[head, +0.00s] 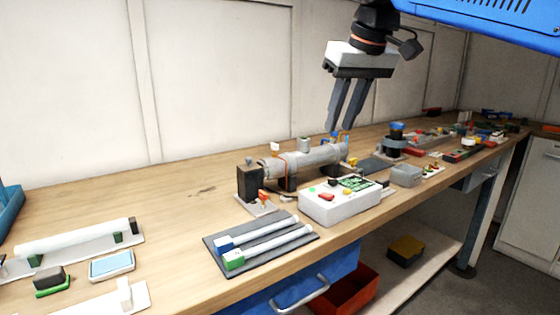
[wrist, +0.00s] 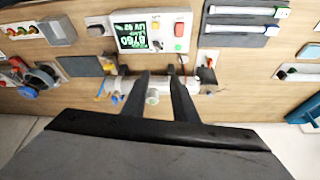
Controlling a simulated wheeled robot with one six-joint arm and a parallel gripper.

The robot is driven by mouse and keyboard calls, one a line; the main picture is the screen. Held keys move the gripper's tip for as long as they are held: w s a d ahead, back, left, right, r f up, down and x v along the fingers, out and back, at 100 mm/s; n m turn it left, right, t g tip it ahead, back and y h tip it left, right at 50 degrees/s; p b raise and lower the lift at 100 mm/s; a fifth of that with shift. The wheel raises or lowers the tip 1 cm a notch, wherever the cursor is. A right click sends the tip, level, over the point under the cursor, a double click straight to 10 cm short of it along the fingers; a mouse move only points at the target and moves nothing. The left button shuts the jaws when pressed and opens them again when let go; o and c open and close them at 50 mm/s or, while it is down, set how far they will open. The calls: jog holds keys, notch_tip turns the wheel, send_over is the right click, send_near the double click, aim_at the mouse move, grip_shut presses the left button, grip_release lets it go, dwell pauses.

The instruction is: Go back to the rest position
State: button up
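The reactor (wrist: 152,97) also shows in the wrist view, partly hidden by the fingers. I cannot tell the exact height of the fingertips above it.
A white control box (head: 340,207) with buttons and a green display stands in front of the reactor. A dark mat (head: 270,252) holds two white tubes. A blue drawer (head: 300,290) is under the front edge. Bare wood (head: 150,200) lies left of the reactor.

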jog(key=s+d+f+m, duration=0.1)
jog(key=s+d+f, duration=0.4)
jog(key=f, duration=0.7)
jog(key=s+d+f+m+h, duration=0.1)
jog(key=s+d+f+m, duration=0.1)
jog(key=s+d+f, duration=0.3)
jog(key=s+d+f+m, duration=0.1)
jog(key=s+d+f, duration=0.5)
jog(key=f, duration=1.3)
jog(key=s, duration=0.4)
jog(key=shift+s+f+m+t+h, duration=0.25)
jog(key=shift+m+t+h, duration=0.05)
jog(key=shift+h, duration=0.1)
